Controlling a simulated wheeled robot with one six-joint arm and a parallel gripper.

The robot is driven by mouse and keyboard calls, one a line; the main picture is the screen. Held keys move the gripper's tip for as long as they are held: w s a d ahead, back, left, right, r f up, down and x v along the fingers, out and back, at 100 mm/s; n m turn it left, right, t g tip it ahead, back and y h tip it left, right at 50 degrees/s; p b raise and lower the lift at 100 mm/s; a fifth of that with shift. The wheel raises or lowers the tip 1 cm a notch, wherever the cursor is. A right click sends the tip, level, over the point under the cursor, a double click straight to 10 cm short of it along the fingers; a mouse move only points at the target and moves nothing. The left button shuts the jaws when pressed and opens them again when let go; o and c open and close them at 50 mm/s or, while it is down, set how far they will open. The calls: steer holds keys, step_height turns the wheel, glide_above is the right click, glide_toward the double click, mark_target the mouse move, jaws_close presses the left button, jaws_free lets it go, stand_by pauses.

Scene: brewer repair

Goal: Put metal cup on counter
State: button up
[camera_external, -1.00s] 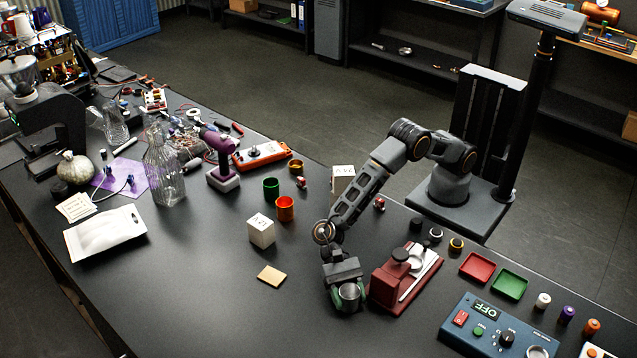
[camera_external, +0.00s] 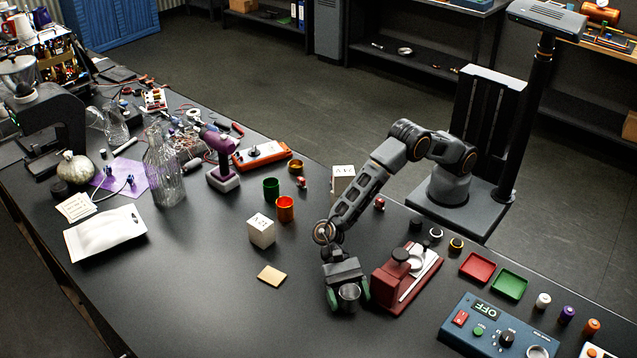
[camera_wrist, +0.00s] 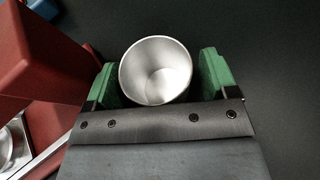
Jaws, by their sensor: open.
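The metal cup (camera_external: 349,297) is a small silver cup, open end up, on the black counter (camera_external: 215,320) just left of a red device. My gripper (camera_external: 349,291) is low at the counter with its green fingers on either side of the cup. In the wrist view the cup (camera_wrist: 156,70) sits between the two green fingertips of my gripper (camera_wrist: 160,75). The fingers are open, with a gap visible on the right side and a smaller one on the left. The cup's base is hidden in the wrist view.
The red device (camera_external: 390,282) with a silver holder stands close to the right of my gripper. A blue control box (camera_external: 495,330) is further right. A tan square (camera_external: 271,275) and a white cube (camera_external: 261,231) lie to the left. The counter in front is clear.

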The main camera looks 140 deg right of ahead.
steer(key=shift+s+d+r, duration=0.15)
steer(key=shift+d+r, duration=0.05)
steer(key=shift+d, duration=0.15)
steer(key=b+v, duration=0.2)
steer(key=v, duration=0.8)
steer(key=shift+s+d+r, duration=0.15)
steer(key=shift+d+r, duration=0.05)
steer(key=shift+r, duration=0.05)
step_height(320, 180, up, 7)
steer(key=w+m+t+h, duration=0.2)
steer(key=m+t+h, duration=0.1)
steer(key=m+t, duration=0.3)
steer(key=s+d+r+m+t+h, duration=0.1)
steer(key=s+r+m+h, duration=0.35)
steer(key=m, duration=0.55)
steer(key=s+d+r+m+h, duration=0.1)
steer(key=s+r+m+h, duration=0.3)
steer(key=m, duration=0.6)
steer(key=s+a+f+m+g, duration=0.2)
steer(key=s+f+m+g, duration=0.1)
steer(key=s+m, duration=0.4)
steer(key=s+a+f+m+g, duration=0.2)
steer(key=s+m, duration=0.5)
steer(key=s, duration=0.4)
steer(key=s+a+f+m+g, duration=0.3)
steer(key=s+f+m+g, duration=0.2)
steer(key=s+m, duration=0.2)
steer(key=shift+s+f+m, duration=0.3)
steer(key=shift+s, duration=0.65)
